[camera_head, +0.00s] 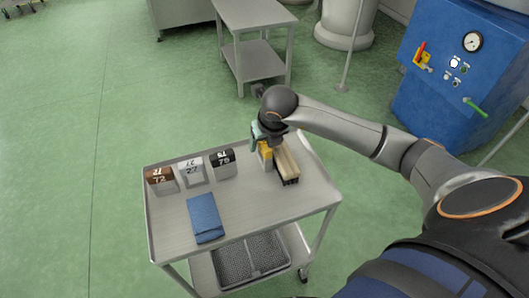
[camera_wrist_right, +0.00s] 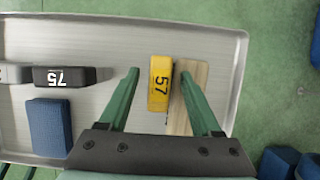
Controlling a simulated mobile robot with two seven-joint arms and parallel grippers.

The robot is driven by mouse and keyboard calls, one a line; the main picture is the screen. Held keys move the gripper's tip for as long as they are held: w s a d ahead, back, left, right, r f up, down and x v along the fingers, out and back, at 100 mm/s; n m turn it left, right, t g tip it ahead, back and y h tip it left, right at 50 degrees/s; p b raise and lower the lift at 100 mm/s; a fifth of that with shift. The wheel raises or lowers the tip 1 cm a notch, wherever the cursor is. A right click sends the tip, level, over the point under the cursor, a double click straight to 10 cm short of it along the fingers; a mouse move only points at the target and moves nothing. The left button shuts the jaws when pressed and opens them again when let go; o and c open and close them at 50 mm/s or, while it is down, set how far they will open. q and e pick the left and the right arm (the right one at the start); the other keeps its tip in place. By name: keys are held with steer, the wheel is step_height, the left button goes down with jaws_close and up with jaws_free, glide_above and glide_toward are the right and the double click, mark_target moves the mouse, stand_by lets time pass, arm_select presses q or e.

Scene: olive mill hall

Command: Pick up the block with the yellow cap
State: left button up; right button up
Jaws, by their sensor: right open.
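The block with the yellow cap (camera_head: 265,153), marked 57 in the right wrist view (camera_wrist_right: 159,84), stands on the steel cart's top (camera_head: 245,195). My right gripper (camera_wrist_right: 160,72) is open above it. Its two green fingers show on either side of the yellow cap, with gaps on both sides. In the head view the right gripper and wrist hide part of the block. A wooden brush (camera_head: 287,166) lies close beside the block; its wooden back (camera_wrist_right: 182,112) runs partly under the right-hand finger in the wrist view. My left gripper is not in view.
Blocks with black (camera_head: 222,157), white (camera_head: 190,164) and brown (camera_head: 159,174) caps stand in a row to the left. A folded blue cloth (camera_head: 205,218) lies in front of them. The cart's front right is bare. A grey crate (camera_head: 250,259) sits on the lower shelf.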

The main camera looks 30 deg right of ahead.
jaws_close()
stand_by(0.3)
steer(key=shift+w+r, duration=0.1)
steer(key=shift+r, duration=0.05)
